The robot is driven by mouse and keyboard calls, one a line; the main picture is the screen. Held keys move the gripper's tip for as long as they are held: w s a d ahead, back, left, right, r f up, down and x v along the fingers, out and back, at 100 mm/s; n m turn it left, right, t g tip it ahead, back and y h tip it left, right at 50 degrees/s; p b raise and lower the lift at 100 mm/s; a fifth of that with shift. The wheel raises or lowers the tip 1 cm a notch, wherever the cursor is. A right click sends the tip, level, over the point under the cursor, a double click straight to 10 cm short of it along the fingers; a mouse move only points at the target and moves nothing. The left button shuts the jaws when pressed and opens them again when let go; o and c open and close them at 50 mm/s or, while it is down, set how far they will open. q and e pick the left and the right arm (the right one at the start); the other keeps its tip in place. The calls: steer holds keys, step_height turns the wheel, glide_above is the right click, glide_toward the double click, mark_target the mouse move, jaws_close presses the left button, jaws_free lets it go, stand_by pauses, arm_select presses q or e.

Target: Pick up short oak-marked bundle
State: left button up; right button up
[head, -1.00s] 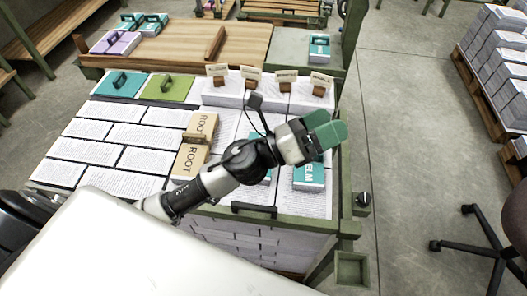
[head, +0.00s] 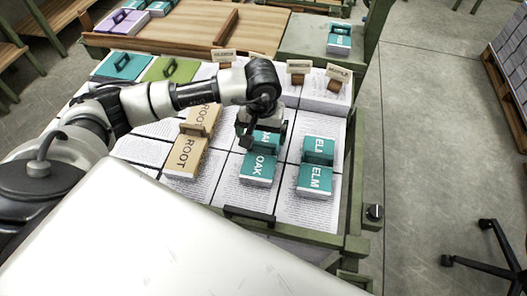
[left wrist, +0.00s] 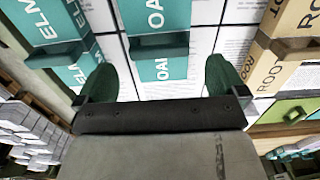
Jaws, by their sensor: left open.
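The oak-marked bundle (head: 258,172) is a teal block with white OAK lettering. It lies on the sheet-covered table between the tan ROOT bundle (head: 184,158) and the teal ELM bundle (head: 315,178). My left gripper (head: 264,138) points down over its far part and hides some of it. In the left wrist view the oak bundle (left wrist: 163,68) with its dark green handle (left wrist: 158,46) shows between the two spread green fingers of the gripper (left wrist: 160,78). The fingers look apart from the bundle. My right gripper is not in view.
The table (head: 348,190) has a green frame edge on the right. Small label signs (head: 338,74) on brown holders stand along the back. Teal and olive-green (head: 168,70) pads lie at the far left.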

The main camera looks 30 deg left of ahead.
mark_target(263, 146)
arm_select(q)
step_height(263, 146, down, 8)
steer(key=shift+w+f+p, duration=0.1)
steer(key=shift+f+p, duration=0.15)
steer(key=shift+p, duration=0.1)
steer(key=c, duration=0.7)
steer(key=shift+r, duration=0.1)
steer(key=shift+c, duration=0.4)
